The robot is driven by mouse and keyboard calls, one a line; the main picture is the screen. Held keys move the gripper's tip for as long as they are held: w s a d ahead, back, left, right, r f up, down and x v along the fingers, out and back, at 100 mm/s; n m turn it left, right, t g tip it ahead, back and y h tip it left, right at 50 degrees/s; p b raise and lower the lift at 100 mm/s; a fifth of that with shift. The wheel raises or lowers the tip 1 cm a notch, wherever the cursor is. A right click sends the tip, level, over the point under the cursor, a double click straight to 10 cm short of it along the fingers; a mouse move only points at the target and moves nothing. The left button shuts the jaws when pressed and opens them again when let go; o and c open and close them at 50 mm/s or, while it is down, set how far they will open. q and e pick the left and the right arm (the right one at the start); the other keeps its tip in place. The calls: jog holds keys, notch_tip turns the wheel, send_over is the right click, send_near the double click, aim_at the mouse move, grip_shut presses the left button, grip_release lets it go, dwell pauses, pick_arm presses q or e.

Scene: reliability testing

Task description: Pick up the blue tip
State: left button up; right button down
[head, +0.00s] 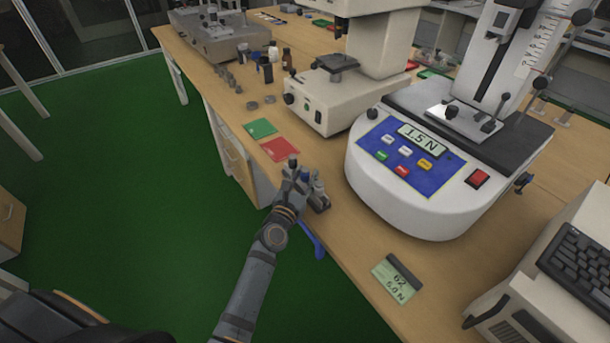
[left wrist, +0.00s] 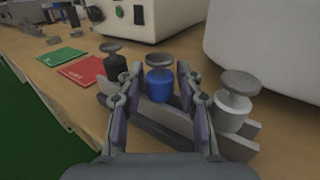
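The blue tip (left wrist: 160,86) has a grey disc top and stands upright in a grey holder (left wrist: 165,118) between a black tip (left wrist: 115,62) and a white-grey tip (left wrist: 234,105). My left gripper (left wrist: 160,72) is open, with one finger on each side of the blue tip. Small gaps show between the fingers and the tip, so it does not look gripped. In the head view, my left gripper (head: 299,177) is over the holder at the table's near edge and mostly hides the tips. My right gripper is not in view.
A large white force tester (head: 415,215) stands close to the right of the gripper. A red card (head: 273,149) and a green card (head: 260,128) lie beyond it. A display card (head: 396,279) lies nearer on the wooden table. Green floor is to the left.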

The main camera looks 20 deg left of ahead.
aim_at(305, 170)
pick_arm(q)
grip_shut()
jog(key=shift+r+p, duration=0.6)
notch_tip(305, 170, up, 9)
jog(key=p, duration=0.8)
jog(key=shift+p, duration=0.3)
jog(key=shift+s+f, duration=0.15)
jog(key=shift+s, duration=0.1)
jog(key=s+a+y, duration=0.1)
jog(key=s, duration=0.6)
jog(key=shift+s+a+f+n, duration=0.25)
jog(key=shift+f+n, duration=0.15)
